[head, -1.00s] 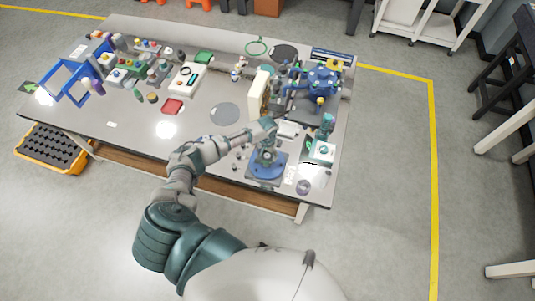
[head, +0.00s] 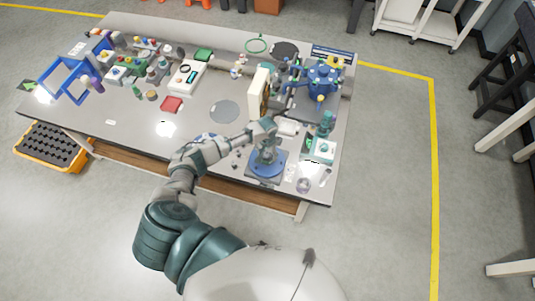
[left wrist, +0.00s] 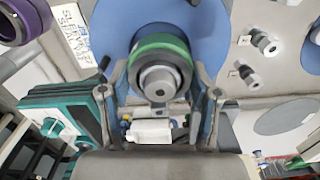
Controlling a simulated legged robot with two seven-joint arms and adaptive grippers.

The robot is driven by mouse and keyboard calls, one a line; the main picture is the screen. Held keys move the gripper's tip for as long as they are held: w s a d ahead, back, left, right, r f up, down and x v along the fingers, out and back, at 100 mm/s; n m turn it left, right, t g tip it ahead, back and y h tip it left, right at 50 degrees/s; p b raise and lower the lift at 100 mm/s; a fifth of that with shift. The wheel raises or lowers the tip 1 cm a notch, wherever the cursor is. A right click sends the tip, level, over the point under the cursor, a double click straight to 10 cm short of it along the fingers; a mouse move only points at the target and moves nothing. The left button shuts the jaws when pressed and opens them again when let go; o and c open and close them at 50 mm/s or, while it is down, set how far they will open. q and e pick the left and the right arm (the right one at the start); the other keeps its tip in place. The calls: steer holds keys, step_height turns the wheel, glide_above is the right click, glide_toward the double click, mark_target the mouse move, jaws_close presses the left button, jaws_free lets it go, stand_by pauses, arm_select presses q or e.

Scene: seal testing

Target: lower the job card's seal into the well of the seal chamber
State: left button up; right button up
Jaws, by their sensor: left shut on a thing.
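The blue round flange of the seal chamber (head: 267,171) stands near the front right of the bench. It also fills the upper middle of the left wrist view (left wrist: 112,22). My left gripper (head: 266,151) is directly above it, pointing down. In the left wrist view, my left gripper (left wrist: 160,92) has its two fingers either side of a seal (left wrist: 161,47) with a green ring and a grey stepped centre, and is shut on it. The seal lines up roughly with the blue flange. The well is hidden behind the seal, and its height above the well cannot be told. My right gripper is out of view.
A cream upright block (head: 258,92) stands behind the gripper. A blue multi-port vessel (head: 322,80) is at the back right. Small grey fittings (left wrist: 265,43) lie beside the flange. A grey disc (head: 223,110) lies mid-bench.

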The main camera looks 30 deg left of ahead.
arm_select(q)
steer(key=shift+f, duration=0.1)
steer(key=shift+f, duration=0.55)
steer(key=shift+a+f+b, duration=0.1)
steer(key=shift+f+b, duration=0.5)
steer(key=shift+f, duration=0.1)
steer(key=o, duration=1.5)
steer(key=shift+r, duration=0.15)
step_height(320, 180, up, 5)
steer(key=p, duration=0.5)
steer(key=shift+p, duration=0.3)
